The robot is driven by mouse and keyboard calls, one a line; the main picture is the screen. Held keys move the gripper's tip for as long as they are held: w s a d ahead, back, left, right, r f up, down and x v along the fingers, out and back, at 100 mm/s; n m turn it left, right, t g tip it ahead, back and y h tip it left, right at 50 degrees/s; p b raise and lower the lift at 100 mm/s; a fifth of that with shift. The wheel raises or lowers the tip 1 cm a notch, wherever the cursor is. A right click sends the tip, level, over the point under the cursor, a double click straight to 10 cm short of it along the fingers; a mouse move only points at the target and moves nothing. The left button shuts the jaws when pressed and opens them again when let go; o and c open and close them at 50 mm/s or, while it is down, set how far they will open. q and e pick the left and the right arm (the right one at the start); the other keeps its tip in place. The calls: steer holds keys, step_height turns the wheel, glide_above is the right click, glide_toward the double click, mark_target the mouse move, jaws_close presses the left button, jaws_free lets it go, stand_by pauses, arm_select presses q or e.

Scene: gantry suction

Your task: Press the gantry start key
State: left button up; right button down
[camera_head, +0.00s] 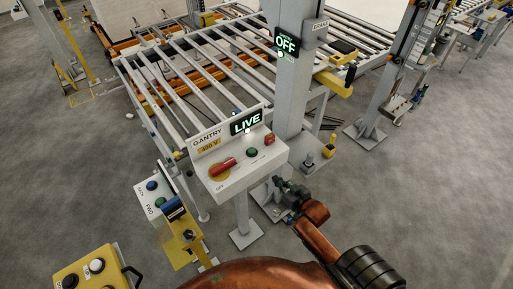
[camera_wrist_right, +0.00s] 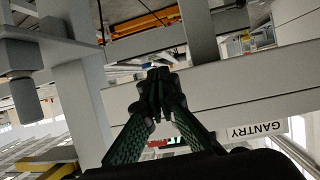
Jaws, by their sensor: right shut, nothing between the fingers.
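The gantry control box (camera_head: 226,184) stands on a post, its panel marked GANTRY 400 V, with a lit LIVE display (camera_head: 246,122). On its face are a red rotary handle (camera_head: 222,167) on a yellow disc, a green key (camera_head: 252,152) and a red button (camera_head: 270,138). My right gripper (camera_head: 281,184) is shut and empty, just right of and apart from the box's lower right edge. Its closed fingertips (camera_wrist_right: 160,78) show in the right wrist view, with a GANTRY label (camera_wrist_right: 257,130) at the right. My left gripper is not in view.
A grey column (camera_head: 290,95) with an OFF display (camera_head: 286,42) rises behind the box. A roller conveyor (camera_head: 190,60) lies beyond. A smaller button box (camera_head: 157,200) stands left, and a yellow button box (camera_head: 90,272) is at the lower left.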

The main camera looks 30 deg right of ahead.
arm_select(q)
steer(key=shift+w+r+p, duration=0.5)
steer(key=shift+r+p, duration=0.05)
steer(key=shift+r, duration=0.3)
arm_select(e)
steer(key=a+r+t+y, duration=0.1)
steer(key=a+r+t, duration=0.1)
steer(key=r, duration=1.6)
steer(key=shift+w+a+n+t, duration=0.15)
steer(key=shift+a+n+t, duration=0.2)
steer(key=shift+a, duration=0.5)
steer(key=p, duration=0.1)
glide_above(256, 157)
steer(key=shift+w+f, duration=0.1)
steer(key=shift+f, duration=0.7)
step_height(256, 157, down, 3)
steer(key=shift+r, duration=0.15)
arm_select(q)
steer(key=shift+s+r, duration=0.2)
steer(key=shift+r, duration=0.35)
arm_select(e)
steer(key=shift+f, duration=0.6)
